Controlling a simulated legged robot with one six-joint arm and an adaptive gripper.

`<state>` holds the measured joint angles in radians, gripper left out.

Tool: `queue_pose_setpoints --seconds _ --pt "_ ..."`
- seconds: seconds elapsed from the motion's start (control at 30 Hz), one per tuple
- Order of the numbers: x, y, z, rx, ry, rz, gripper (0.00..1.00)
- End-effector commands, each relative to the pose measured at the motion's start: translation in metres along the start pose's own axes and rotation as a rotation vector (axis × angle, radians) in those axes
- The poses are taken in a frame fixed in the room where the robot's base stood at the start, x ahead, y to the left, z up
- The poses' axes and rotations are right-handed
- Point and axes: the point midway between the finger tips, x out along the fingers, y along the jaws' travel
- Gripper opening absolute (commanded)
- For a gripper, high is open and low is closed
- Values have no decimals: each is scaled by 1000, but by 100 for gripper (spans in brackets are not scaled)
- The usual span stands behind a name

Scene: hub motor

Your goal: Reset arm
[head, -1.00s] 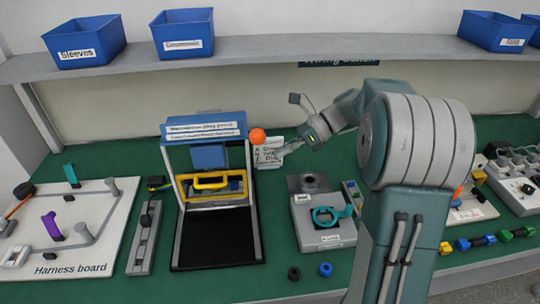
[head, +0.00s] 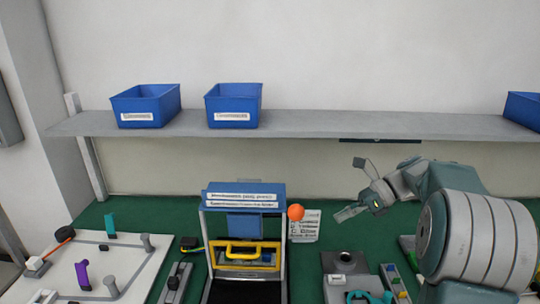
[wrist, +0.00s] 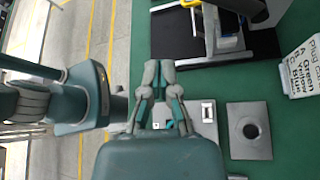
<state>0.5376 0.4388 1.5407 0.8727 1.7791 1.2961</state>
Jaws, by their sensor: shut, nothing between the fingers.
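My gripper (head: 343,215) is raised above the green bench, to the right of the blue press-like fixture (head: 240,195) with its yellow handle (head: 243,254) and orange ball knob (head: 296,212). In the wrist view my gripper (wrist: 159,66) shows from behind, its fingers together with nothing between them. A grey block with a round dark recess (wrist: 250,131) lies below and to its right in the wrist view.
Blue bins (head: 233,105) stand on a grey shelf (head: 300,124) behind. A white harness board (head: 130,262) lies at the left. A printed card (wrist: 302,68) stands near the fixture. A teal clamp-like part (head: 370,297) is near the front edge of the picture.

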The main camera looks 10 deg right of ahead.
Motion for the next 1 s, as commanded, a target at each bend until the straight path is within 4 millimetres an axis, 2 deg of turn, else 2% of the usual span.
queue_pose_setpoints --seconds 0.2,0.43,0.7,1.0 --pt "30 43 19 -245 193 -31 0" --pt "62 99 22 -621 465 -34 0" --pt "84 160 5 -1098 783 26 0" --pt "95 211 -25 -1650 1134 165 0"
